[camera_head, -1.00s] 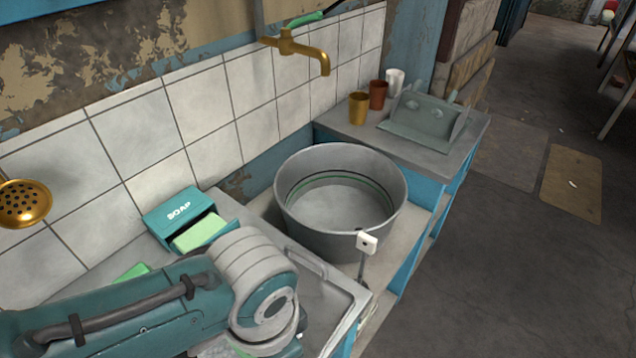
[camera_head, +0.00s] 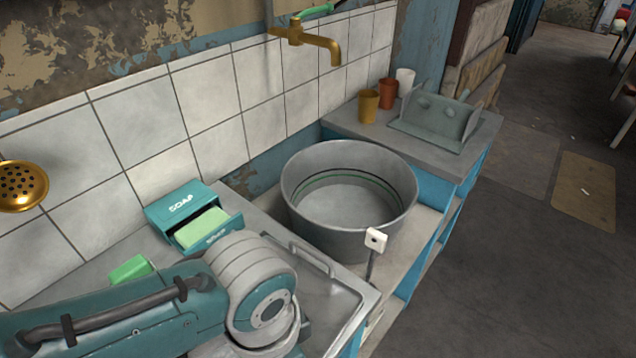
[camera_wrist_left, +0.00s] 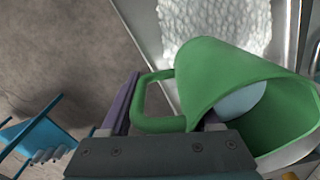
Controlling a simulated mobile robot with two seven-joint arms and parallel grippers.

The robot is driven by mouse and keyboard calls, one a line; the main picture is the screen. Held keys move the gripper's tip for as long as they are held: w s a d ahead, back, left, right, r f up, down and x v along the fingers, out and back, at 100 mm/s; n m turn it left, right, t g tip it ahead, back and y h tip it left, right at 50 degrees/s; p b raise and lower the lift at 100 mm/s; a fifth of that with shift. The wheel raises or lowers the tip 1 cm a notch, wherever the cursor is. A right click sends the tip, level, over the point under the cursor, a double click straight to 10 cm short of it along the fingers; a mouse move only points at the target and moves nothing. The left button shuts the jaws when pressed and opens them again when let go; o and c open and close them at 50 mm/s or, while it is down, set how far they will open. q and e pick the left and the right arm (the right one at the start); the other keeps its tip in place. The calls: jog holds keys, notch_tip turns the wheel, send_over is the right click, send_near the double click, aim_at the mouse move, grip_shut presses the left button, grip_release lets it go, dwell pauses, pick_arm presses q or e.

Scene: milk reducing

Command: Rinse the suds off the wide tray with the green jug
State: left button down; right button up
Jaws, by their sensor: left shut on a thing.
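The green jug (camera_wrist_left: 225,75) shows in the left wrist view, with its handle between the fingers of my left gripper (camera_wrist_left: 165,118), which is shut on it. A pale bluish patch, perhaps water, shows inside the jug. White suds (camera_wrist_left: 215,25) cover the wide metal tray (camera_wrist_left: 292,30) beyond the jug. In the head view the tray's bare right end (camera_head: 345,302) and a raised handle show at the bottom. My left arm hides the rest of the tray, the jug and my left gripper there. My right gripper is not in view.
A large round metal basin (camera_head: 300,210) stands right of the tray. A teal soap box (camera_head: 180,207) and a green block (camera_head: 130,268) lie left. A brass tap (camera_head: 320,42) juts from the tiled wall. Cups (camera_head: 369,106) stand on the far counter.

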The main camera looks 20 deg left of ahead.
pick_arm(q)
jog(key=r+h+b, duration=0.2)
jog(key=h+b, duration=0.1)
jog(key=h, duration=0.1)
jog(key=d+r+h+b, duration=0.1)
jog(key=h+b, duration=0.3)
jog(key=r+h+b, duration=0.2)
jog(key=h+b, duration=0.1)
jog(key=h, duration=0.1)
jog(key=shift+w+d+r+t, duration=0.15)
jog(key=shift+d+r+t, duration=0.15)
jog(key=shift+t, duration=0.1)
dwell(1.1)
dwell(0.7)
